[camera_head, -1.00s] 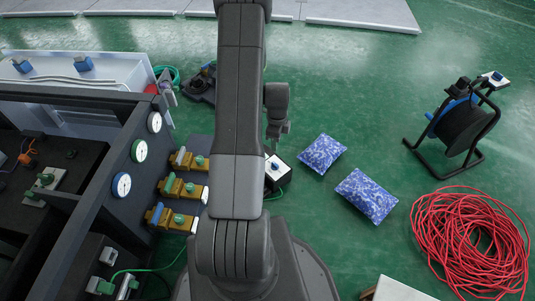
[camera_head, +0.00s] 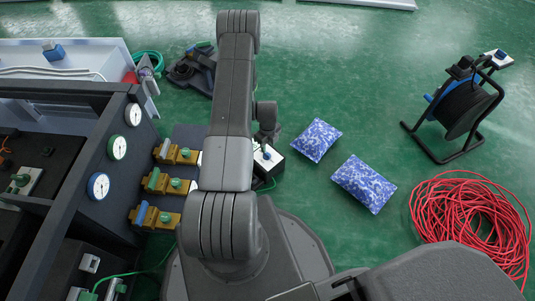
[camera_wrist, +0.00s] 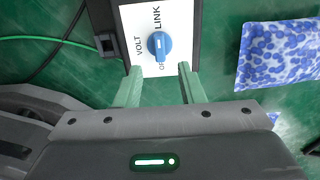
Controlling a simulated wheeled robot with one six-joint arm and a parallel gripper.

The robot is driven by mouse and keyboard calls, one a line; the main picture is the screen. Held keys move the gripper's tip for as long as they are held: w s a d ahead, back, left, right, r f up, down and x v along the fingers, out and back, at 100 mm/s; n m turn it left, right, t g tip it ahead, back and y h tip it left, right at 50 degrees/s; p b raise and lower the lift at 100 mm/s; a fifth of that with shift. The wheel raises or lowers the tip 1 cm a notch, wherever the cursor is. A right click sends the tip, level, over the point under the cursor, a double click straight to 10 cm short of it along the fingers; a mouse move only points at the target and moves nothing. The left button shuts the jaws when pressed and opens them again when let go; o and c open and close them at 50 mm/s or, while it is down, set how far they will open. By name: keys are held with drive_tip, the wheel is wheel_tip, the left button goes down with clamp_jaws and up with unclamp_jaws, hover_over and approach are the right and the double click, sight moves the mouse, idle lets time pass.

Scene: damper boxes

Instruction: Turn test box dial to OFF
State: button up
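The test box (camera_head: 269,156) is a small black box with a white top on the green floor, partly hidden behind my arm in the head view.
Two blue-patterned bags (camera_head: 317,140) (camera_head: 364,183) lie right of the test box. Yellow valve blocks (camera_head: 176,154) and a rack with round gauges (camera_head: 117,147) stand left. A red cable coil (camera_head: 470,222) and cable reel (camera_head: 468,108) are at right. A green cable (camera_wrist: 70,38) runs from the box.

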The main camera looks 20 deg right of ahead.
sight(268, 154)
wheel_tip(268, 154, down, 6)
drive_tip(key=shift+r+b, duration=0.1)
drive_tip(key=shift+b, duration=0.55)
clamp_jaws()
